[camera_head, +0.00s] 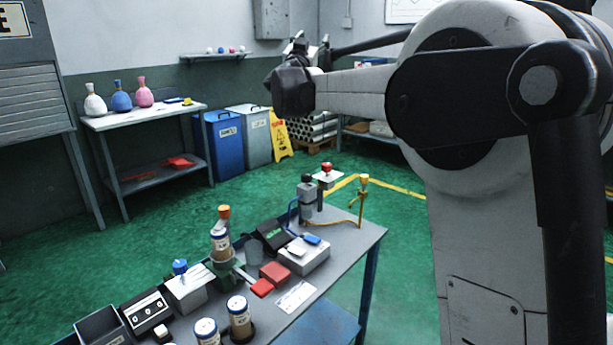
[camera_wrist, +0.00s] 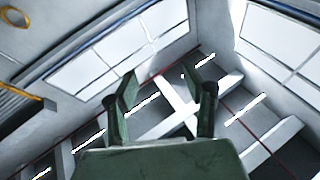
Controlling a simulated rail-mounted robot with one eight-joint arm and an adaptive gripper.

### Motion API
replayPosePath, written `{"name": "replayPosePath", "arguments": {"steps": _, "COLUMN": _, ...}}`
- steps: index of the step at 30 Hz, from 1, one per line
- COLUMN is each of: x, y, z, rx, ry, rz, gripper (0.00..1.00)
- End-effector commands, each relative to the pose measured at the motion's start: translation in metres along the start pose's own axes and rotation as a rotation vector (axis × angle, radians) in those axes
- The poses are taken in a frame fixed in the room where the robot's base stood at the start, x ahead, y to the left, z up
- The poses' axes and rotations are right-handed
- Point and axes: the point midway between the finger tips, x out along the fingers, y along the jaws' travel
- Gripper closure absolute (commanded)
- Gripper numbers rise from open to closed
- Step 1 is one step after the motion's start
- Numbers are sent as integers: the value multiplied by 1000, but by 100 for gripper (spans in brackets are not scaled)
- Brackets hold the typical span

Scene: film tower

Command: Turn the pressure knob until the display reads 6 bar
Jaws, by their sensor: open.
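My gripper (camera_head: 309,46) is raised high above the floor, far from the bench. In the wrist view my gripper (camera_wrist: 167,88) has its two fingers spread apart with nothing between them, against walls and white panels. On the bench stand a grey device with a black top (camera_head: 307,181), a blue knob (camera_head: 180,267) on a pale box, and a red knob (camera_head: 327,168) on a pale plate. A dark unit with a greenish screen (camera_head: 272,236) is beside them. I cannot tell which knob sets pressure, and no reading is legible.
The grey bench (camera_head: 345,238) also holds labelled jars, red blocks, a pale box (camera_head: 303,257) and a yellow-topped stand with an orange hose (camera_head: 361,200). A side table (camera_head: 150,116) with coloured flasks, bins and a yellow sign (camera_head: 280,136) stand behind. Green floor between is clear.

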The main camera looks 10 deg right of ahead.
Motion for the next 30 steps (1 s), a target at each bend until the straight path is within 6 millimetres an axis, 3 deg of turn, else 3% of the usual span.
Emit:
{"name": "replayPosePath", "arguments": {"steps": 6, "x": -48, "y": -2, "z": -24, "rx": 16, "ry": -99, "rz": -219, "gripper": 53}}
{"name": "replayPosePath", "arguments": {"steps": 14, "x": -130, "y": 9, "z": -25, "rx": 8, "ry": -281, "rz": -431, "gripper": 53}}
{"name": "replayPosePath", "arguments": {"steps": 20, "x": -211, "y": 33, "z": -7, "rx": -18, "ry": -465, "rz": -548, "gripper": 53}}
{"name": "replayPosePath", "arguments": {"steps": 27, "x": -320, "y": 83, "z": 32, "rx": -70, "ry": -725, "rz": -619, "gripper": 53}}
{"name": "replayPosePath", "arguments": {"steps": 30, "x": -356, "y": 103, "z": 48, "rx": -90, "ry": -820, "rz": -626, "gripper": 53}}
